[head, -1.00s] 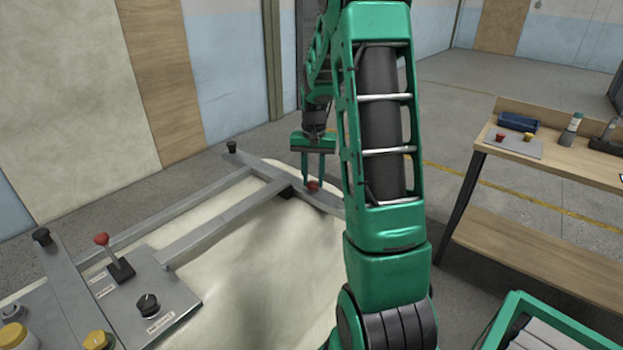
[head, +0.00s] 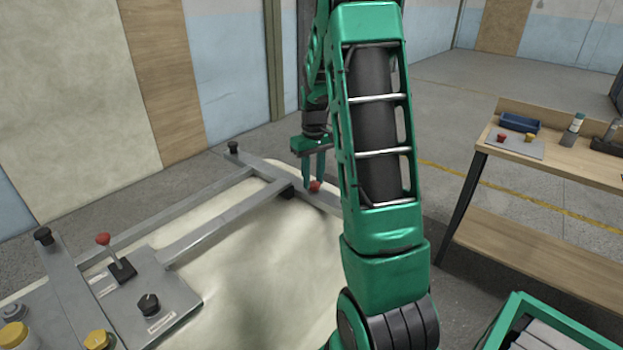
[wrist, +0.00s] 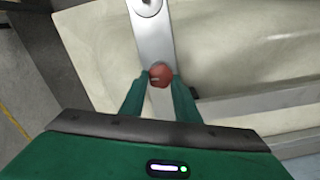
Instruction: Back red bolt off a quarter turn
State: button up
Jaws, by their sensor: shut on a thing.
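The red bolt (head: 316,187) sits on a grey metal bar (head: 327,200) of the frame that lies over the cream tub shell (head: 262,255). My gripper (head: 311,183) points down at it with its green fingers on either side. In the wrist view the bolt (wrist: 160,75) is between the two fingertips (wrist: 159,82), and the gripper is shut on it. The bolt's red head shows between the fingers there; its shank is hidden.
A grey panel with a red-topped lever (head: 103,240) and a black knob (head: 149,304) lies at the lower left. Black knobs (head: 232,147) stand on the frame's corners.

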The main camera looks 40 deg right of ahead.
aim_at(312, 182)
jog(key=shift+w+r, duration=0.1)
jog(key=shift+w, duration=0.1)
dwell(0.3)
jog(key=o, duration=1.1)
jog(key=shift+c, duration=0.2)
jog(key=shift+s, duration=0.1)
notch_tip(312, 182, up, 11)
jog(key=shift+f, duration=0.2)
jog(key=shift+a, duration=0.15)
